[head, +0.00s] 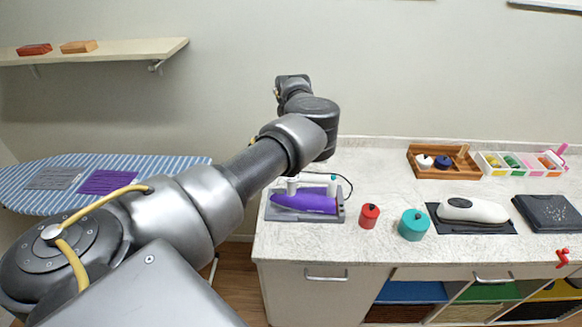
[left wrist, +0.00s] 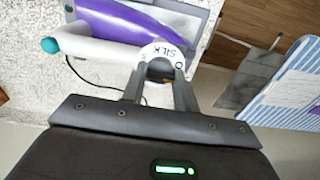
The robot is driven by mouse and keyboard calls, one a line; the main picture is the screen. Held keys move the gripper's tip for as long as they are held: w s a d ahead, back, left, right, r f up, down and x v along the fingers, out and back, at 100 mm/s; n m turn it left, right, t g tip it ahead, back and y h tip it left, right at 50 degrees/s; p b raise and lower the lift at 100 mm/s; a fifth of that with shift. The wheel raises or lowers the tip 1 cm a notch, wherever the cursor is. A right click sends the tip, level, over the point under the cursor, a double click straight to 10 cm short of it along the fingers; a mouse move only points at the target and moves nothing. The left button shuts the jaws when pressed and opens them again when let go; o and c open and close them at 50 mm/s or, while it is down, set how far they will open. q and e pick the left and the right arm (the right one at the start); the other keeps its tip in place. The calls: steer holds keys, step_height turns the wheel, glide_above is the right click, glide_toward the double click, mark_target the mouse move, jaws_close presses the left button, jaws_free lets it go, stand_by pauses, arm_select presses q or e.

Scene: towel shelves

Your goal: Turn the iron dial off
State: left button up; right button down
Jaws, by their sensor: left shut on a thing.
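The purple iron (head: 305,202) lies on a grey rest (head: 278,214) at the left end of the counter. It also shows in the left wrist view (left wrist: 125,22), with its white handle (left wrist: 95,47) and a teal tip (left wrist: 49,45). The white dial plate (left wrist: 172,50) reads "SILK"; its other markings are partly hidden. My left gripper (left wrist: 160,72) has its two fingers around the grey dial knob at the plate and is shut on it. In the head view my left arm hides this gripper. My right gripper is not in view.
A red canister (head: 369,216) and a teal canister (head: 413,225) stand right of the iron. A white device (head: 473,210) lies on a dark mat farther right. A striped ironing board (head: 180,172) stands at the left. A black cord (head: 349,184) loops behind the iron.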

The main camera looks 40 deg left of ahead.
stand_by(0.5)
arm_select(q)
steer(key=o, duration=1)
steer(key=shift+r+b, duration=1.35)
steer(key=shift+r, duration=4.1)
